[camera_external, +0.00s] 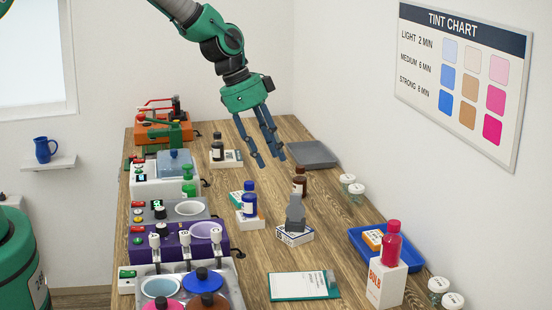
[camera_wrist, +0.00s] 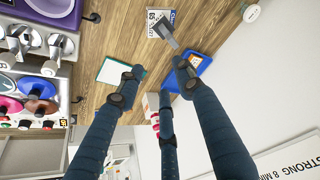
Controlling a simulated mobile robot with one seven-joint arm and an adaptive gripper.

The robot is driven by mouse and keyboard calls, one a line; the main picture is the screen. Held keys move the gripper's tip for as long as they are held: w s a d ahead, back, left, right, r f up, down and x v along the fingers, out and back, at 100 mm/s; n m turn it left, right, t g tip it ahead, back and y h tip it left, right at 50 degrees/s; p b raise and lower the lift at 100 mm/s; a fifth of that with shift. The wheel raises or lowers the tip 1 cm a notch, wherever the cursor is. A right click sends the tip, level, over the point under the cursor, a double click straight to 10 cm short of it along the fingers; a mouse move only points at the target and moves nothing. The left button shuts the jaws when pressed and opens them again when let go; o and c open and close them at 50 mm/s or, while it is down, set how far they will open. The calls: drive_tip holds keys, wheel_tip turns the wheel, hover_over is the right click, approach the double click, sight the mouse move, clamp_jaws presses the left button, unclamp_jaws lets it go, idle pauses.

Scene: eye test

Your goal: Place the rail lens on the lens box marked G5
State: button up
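A grey upright piece (camera_external: 295,212), seemingly the rail lens, stands on a small white-and-blue box (camera_external: 296,238) in mid-table. In the wrist view the grey piece (camera_wrist: 165,30) overlaps the box (camera_wrist: 154,16), whose print looks like G5 but is small. My gripper (camera_external: 269,160) hangs in the air above and behind them, its three fingers pointing down. In the wrist view its fingers (camera_wrist: 158,72) are spread with nothing between them. The grey piece's underside is hidden.
A dark blue bottle (camera_external: 249,203) on a box and a brown bottle (camera_external: 300,183) stand close by. A blue tray (camera_external: 366,256) and a red bottle (camera_external: 391,246) on a white box (camera_external: 385,284) are at right. Machines line the left.

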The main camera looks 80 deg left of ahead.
drive_tip(key=s+d+r+n, duration=0.1)
drive_tip(key=s+d+r, duration=0.4)
drive_tip(key=s+r, duration=0.4)
drive_tip(key=s+d+r, duration=0.4)
drive_tip(key=s+r, duration=0.4)
drive_tip(key=s+d+r+n, duration=0.1)
drive_tip(key=s+r, duration=0.1)
drive_tip(key=s, duration=1)
drive_tip(key=s+d+r+n+t+y, duration=0.1)
drive_tip(key=s+d+r+n, duration=0.1)
drive_tip(key=s, duration=1.1)
drive_tip(key=shift+r+y, duration=0.3)
drive_tip(key=shift+r, duration=0.2)
drive_tip(key=shift+s, duration=0.1)
wheel_tip(320, 180, down, 5)
drive_tip(key=b, duration=0.5)
drive_tip(key=shift+r, duration=0.1)
